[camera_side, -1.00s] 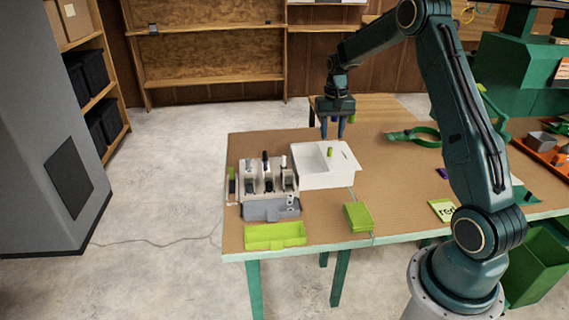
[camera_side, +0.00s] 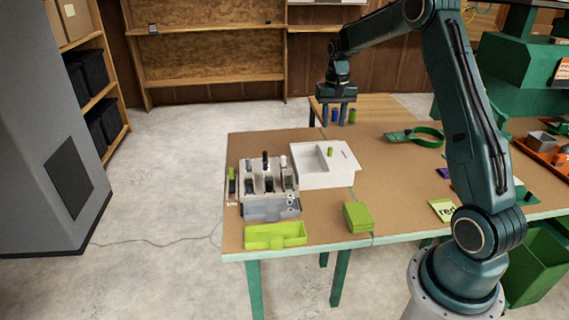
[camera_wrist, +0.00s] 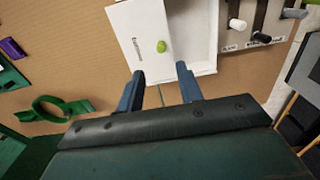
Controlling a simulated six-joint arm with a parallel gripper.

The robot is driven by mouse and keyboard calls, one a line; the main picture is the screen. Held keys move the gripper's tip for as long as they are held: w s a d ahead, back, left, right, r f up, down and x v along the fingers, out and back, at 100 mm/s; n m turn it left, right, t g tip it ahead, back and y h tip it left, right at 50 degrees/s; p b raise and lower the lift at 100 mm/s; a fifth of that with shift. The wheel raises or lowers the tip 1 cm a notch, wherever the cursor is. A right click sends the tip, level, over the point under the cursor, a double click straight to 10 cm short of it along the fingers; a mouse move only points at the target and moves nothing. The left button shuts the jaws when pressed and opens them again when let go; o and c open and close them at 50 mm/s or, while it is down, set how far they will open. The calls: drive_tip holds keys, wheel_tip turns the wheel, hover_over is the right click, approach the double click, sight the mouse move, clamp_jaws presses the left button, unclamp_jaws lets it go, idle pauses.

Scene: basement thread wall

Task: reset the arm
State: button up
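My gripper (camera_side: 335,122) hangs in the air above the far side of the brown table (camera_side: 300,215), pointing down. Its two blue-grey fingers are apart with nothing held between them; the wrist view also shows the open fingers (camera_wrist: 160,82). A white box (camera_side: 325,165) stands on the table nearer the side camera, clear of the fingers.
A lime tray (camera_side: 275,235) and a lime box (camera_side: 357,217) lie along the front. A green ring-shaped part (camera_side: 425,135) and an orange tray (camera_side: 545,148) are to the right.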

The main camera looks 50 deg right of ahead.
drive_tip(key=s+a+r+n+t, duration=0.1)
drive_tip(key=s+a+r+n, duration=0.1)
drive_tip(key=s+a+r, duration=0.45)
drive_tip(key=s+a+r+n+t, duration=0.25)
drive_tip(key=a+r, duration=0.45)
drive_tip(key=a, duration=0.4)
drive_tip(key=s+a+n+t, duration=0.1)
drive_tip(key=s+a+n, duration=0.1)
drive_tip(key=s+a, duration=0.3)
drive_tip(key=s+a+n+t, duration=0.1)
drive_tip(key=s+a, duration=0.4)
drive_tip(key=s, duration=0.6)
drive_tip(key=shift+s+a+f+n, duration=0.15)
drive_tip(key=shift+s+a+n, duration=0.15)
drive_tip(key=shift+n, duration=0.45)
